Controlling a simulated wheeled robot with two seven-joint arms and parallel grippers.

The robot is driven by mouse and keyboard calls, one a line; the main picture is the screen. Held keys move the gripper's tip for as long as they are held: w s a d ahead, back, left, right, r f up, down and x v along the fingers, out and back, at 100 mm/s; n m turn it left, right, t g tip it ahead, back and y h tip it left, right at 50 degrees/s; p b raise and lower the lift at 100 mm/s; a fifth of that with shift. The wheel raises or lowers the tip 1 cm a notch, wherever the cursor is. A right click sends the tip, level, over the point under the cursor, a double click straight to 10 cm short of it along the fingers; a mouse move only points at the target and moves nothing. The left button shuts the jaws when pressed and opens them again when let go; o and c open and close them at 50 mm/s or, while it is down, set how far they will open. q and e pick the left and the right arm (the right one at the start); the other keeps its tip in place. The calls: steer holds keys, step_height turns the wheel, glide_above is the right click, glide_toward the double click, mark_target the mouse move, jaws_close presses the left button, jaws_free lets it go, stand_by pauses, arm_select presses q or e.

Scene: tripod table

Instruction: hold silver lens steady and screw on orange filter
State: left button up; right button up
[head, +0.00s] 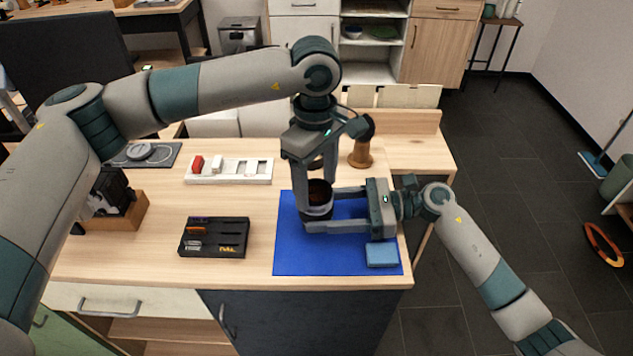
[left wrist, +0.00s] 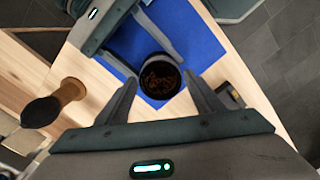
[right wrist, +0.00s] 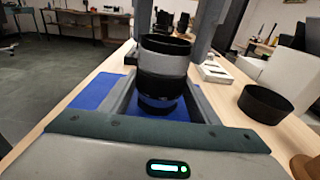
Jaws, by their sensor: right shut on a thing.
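The silver lens (head: 318,211) stands upright over the blue mat (head: 295,262), with black bands above and below its silver band in the right wrist view (right wrist: 163,66). My right gripper (head: 322,208) is shut on its lower part from the side. My left gripper (head: 316,185) points down over the lens top. Its fingers are apart on either side in the left wrist view (left wrist: 162,92), with no visible contact. The lens top shows a dark reddish-brown face (left wrist: 160,77). I cannot tell whether this is the orange filter, and no separate filter shows on the table.
A light blue cloth (head: 382,254) lies at the mat's front right. A black tray (head: 213,250) and a white holder (head: 229,178) are to the left. A wooden stand (head: 360,155) is behind the mat. An orange ring (head: 603,243) lies on the floor at right.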

arm_select(q)
steer(key=c, duration=0.9)
steer(key=shift+f, duration=0.1)
steer(key=shift+m, duration=1.6)
steer(key=shift+m, duration=1.5)
steer(key=shift+m, duration=1.5)
